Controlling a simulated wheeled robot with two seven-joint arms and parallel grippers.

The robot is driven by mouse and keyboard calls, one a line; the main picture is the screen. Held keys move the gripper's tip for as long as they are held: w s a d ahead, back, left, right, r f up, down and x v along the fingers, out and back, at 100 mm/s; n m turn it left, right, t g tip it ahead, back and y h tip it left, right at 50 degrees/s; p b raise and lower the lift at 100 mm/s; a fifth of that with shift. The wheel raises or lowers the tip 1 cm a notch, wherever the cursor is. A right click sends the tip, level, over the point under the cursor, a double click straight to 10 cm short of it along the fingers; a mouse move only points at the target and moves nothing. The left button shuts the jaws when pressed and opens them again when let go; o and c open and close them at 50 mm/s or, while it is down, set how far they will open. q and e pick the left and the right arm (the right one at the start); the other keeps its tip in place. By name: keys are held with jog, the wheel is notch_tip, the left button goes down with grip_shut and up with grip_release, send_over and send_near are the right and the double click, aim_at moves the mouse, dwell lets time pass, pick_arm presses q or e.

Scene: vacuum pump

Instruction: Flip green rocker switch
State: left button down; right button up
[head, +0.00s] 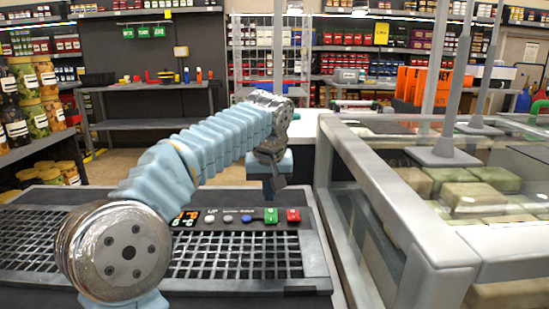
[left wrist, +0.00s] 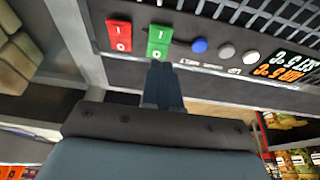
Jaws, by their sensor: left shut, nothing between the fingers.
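The green rocker switch (head: 271,215) sits on the dark control panel, just left of the red rocker switch (head: 293,216). In the left wrist view the green switch (left wrist: 159,41) is marked 1 and 0 and lies just beyond my fingertips. My left gripper (head: 272,194) points down over the panel's back edge near the green switch. It is shut and empty, its fingers together in the left wrist view (left wrist: 161,72). I cannot tell whether the tips touch the switch. My right gripper is not in view.
The panel also has a blue button (head: 246,219), grey buttons and an orange-white display (head: 185,219). A black grid (head: 235,255) lies in front. A glass-sided case (head: 400,230) with greenish blocks stands close on the right.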

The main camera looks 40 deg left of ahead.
aim_at(270, 211)
pick_arm(q)
jog(key=v, duration=0.9)
jog(key=shift+d+r, duration=0.1)
jog(key=shift+w+a+r, duration=0.15)
jog(key=shift+w+a, duration=0.25)
jog(key=shift+w, duration=0.2)
jog(key=x, duration=0.4)
jog(key=b+x, duration=0.1)
jog(key=x, duration=0.3)
jog(key=b+x, duration=0.1)
jog(key=x, duration=0.4)
jog(key=shift+s+d+f, duration=0.1)
jog(key=shift+s+f, duration=0.1)
jog(key=shift+s, duration=0.05)
jog(key=shift+f, duration=0.35)
